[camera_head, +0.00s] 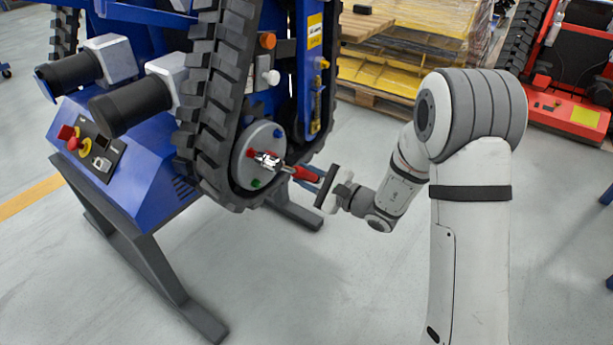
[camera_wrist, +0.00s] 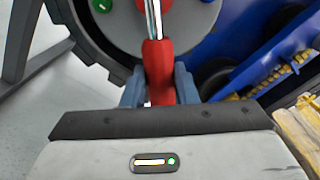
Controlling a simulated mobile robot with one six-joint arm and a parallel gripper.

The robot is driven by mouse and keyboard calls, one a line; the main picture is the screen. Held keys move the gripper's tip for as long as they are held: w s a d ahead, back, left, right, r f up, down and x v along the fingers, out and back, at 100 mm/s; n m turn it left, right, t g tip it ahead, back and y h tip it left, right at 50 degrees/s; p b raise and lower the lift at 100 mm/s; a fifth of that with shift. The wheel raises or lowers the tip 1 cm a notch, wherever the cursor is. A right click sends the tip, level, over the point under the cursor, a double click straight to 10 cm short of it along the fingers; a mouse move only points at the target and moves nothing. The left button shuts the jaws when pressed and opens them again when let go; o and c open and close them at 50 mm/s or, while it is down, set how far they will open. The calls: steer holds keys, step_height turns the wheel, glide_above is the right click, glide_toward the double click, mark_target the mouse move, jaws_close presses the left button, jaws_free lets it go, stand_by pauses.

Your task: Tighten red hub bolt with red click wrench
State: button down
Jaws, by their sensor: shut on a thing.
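The red click wrench has a red handle (camera_head: 306,174) and a silver head (camera_head: 267,159). Its handle (camera_wrist: 158,70) and silver shaft (camera_wrist: 153,20) also show in the wrist view. My gripper (camera_head: 316,182) is shut on the handle, with one blue finger on each side of it in the wrist view (camera_wrist: 160,88). The wrench head lies at the grey round hub (camera_head: 240,172), close by the red hub bolt (camera_head: 250,153). I cannot tell whether the head is seated on the bolt. A blue bolt (camera_head: 278,132) and a green bolt (camera_head: 255,184) are on the same hub.
The black rubber track (camera_head: 212,100) runs around the hub on the blue carrier. A dark stand leg (camera_head: 180,290) reaches the floor below. Pallets with yellow goods (camera_head: 385,70) stand behind. The floor between the carrier and my arm is clear.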

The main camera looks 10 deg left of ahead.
steer(key=shift+w+a, duration=0.15)
steer(key=shift+a, duration=0.3)
stand_by(1.2)
steer(key=shift+w+a, duration=0.15)
steer(key=shift+a, duration=0.35)
stand_by(0.8)
steer(key=shift+w+a, duration=0.15)
steer(key=shift+a, duration=0.05)
stand_by(0.5)
steer(key=c, duration=1.8)
jaws_free()
jaws_close()
